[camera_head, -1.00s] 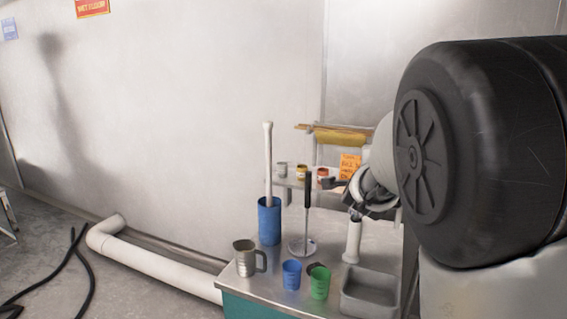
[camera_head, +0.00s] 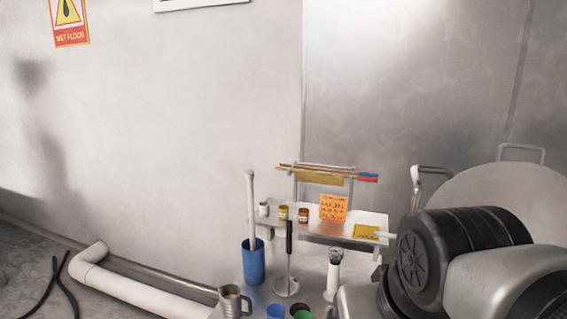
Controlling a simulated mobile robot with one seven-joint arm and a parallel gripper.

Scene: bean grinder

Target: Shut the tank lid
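A large pale round disc (camera_head: 500,205), which looks like the tank lid, shows at the right behind my arm. A bent metal handle (camera_head: 521,148) stands at its top edge. Another upright handle (camera_head: 415,182) with a pale grip stands at its left. My arm covers the lower part of the disc, and the tank body cannot be made out. Whether the lid is raised or lying flat is unclear from this view. My arm's dark and grey links fill the lower right corner. My gripper is not visible.
A table at the lower middle holds a blue container (camera_head: 253,262), a metal jug (camera_head: 232,301), several cups and a black-handled tool (camera_head: 289,260). A shelf (camera_head: 372,219) behind carries small jars and an orange note (camera_head: 333,207). A white pipe (camera_head: 130,289) runs along the wall.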

